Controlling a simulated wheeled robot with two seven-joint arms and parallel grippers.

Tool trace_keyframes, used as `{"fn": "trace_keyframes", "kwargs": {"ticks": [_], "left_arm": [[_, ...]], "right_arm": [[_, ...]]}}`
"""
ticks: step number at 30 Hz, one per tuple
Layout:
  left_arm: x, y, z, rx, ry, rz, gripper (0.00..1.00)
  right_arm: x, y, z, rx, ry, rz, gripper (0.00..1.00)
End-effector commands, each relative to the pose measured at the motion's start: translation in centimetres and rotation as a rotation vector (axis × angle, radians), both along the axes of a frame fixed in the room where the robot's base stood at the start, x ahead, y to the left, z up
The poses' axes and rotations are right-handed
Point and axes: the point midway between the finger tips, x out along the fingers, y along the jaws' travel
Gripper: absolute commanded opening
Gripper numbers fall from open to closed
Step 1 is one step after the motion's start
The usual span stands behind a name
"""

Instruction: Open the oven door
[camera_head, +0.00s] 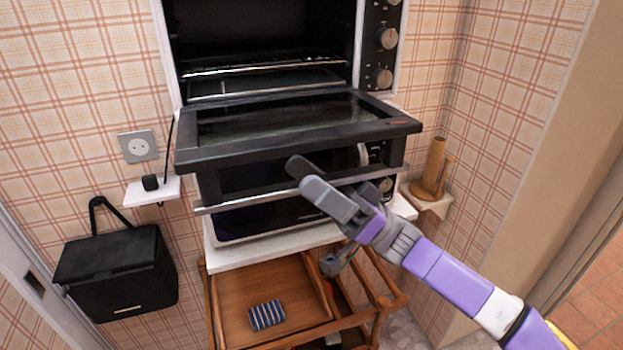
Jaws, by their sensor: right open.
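The upper oven (265,45) is built into the wall, with its dark cavity and a rack exposed. Its black-framed glass door (290,122) is folded down, roughly level, and sticks out toward me. My right gripper (304,175) is open, in front of and just below the door's front edge, with its fingers pointing up and left. A pale bar (240,203) runs across below the door; the gripper overlaps it in the picture, and I cannot tell if they touch. Nothing shows between the fingers. My left gripper is not in view.
A smaller appliance (262,222) sits under the door on a white shelf (232,258). Below is a wooden cart (240,285) with a striped blue item (267,315). A black bag (118,270) hangs left; a wooden holder (432,170) stands right.

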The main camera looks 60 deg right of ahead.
Motion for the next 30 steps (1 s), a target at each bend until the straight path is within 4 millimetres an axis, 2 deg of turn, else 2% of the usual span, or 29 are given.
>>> {"fn": "trace_keyframes", "kwargs": {"ticks": [9, 15, 30], "left_arm": [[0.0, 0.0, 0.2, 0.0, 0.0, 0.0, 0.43], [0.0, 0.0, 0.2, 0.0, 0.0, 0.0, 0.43], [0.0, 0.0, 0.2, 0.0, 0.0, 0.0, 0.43]], "right_arm": [[-2.3, -2.7, -3.4, 0.003, -0.002, -0.002, 0.49], [-3.3, -3.8, -4.9, 0.001, 0.0, -0.001, 0.49], [-3.5, -3.9, -5.2, 0.0, -0.001, 0.001, 0.49]]}}
